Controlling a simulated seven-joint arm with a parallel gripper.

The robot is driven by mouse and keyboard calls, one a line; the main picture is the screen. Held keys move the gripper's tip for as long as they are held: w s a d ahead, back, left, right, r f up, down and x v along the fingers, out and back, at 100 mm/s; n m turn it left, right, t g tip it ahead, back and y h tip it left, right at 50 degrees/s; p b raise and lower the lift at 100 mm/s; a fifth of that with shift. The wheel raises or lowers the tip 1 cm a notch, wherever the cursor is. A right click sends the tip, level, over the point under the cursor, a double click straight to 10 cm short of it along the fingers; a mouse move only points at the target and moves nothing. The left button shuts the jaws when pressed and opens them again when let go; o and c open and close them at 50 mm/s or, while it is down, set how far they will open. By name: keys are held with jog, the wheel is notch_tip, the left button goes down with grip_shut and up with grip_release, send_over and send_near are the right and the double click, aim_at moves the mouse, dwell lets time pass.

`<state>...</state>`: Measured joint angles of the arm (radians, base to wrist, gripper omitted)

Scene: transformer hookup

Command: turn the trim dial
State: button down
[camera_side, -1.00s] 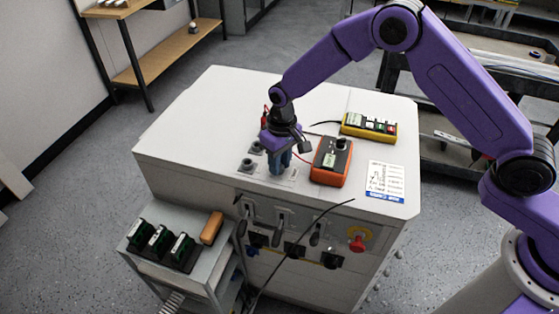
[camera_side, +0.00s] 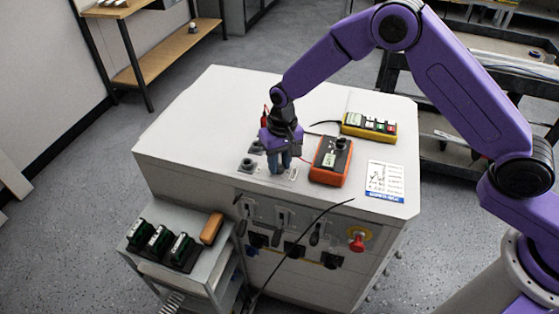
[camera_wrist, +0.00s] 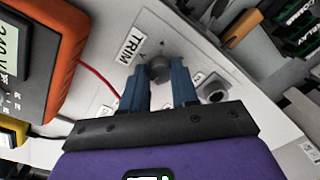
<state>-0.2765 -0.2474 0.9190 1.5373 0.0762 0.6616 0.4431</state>
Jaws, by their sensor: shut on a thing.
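The trim dial (camera_wrist: 159,68) is a grey round knob on the cabinet's pale top panel, beside a white label (camera_wrist: 130,46) reading TRIM. My gripper (camera_wrist: 160,82) has its two blue fingers on either side of the knob, shut on it. In the side view my gripper (camera_side: 279,168) points straight down at the panel near the cabinet's front edge. The fingers and wrist hide the dial there.
An orange meter (camera_side: 331,160) lies close to the right of my gripper. A yellow box (camera_side: 369,127) sits behind it. The cabinet top (camera_side: 200,130) is clear at the left. A red lead (camera_wrist: 97,78) runs nearby.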

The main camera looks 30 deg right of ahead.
jog(key=c, duration=0.9)
grip_release()
jog(key=shift+o, duration=0.2)
notch_tip(320, 180, up, 18)
jog(key=shift+d+f, duration=0.25)
jog(key=shift+d, duration=0.2)
jog(key=s+d+n, duration=0.4)
jog(key=s+d, duration=0.2)
jog(key=s, duration=0.5)
jog(key=s+d+n, duration=0.4)
jog(key=s+d, duration=0.3)
jog(key=s, duration=0.5)
jog(key=s+d+r+n, duration=0.1)
jog(key=s+d+n, duration=0.3)
jog(key=s+d, duration=0.3)
jog(key=s, duration=0.4)
jog(key=shift+s+d, duration=0.2)
jog(key=shift+s, duration=0.05)
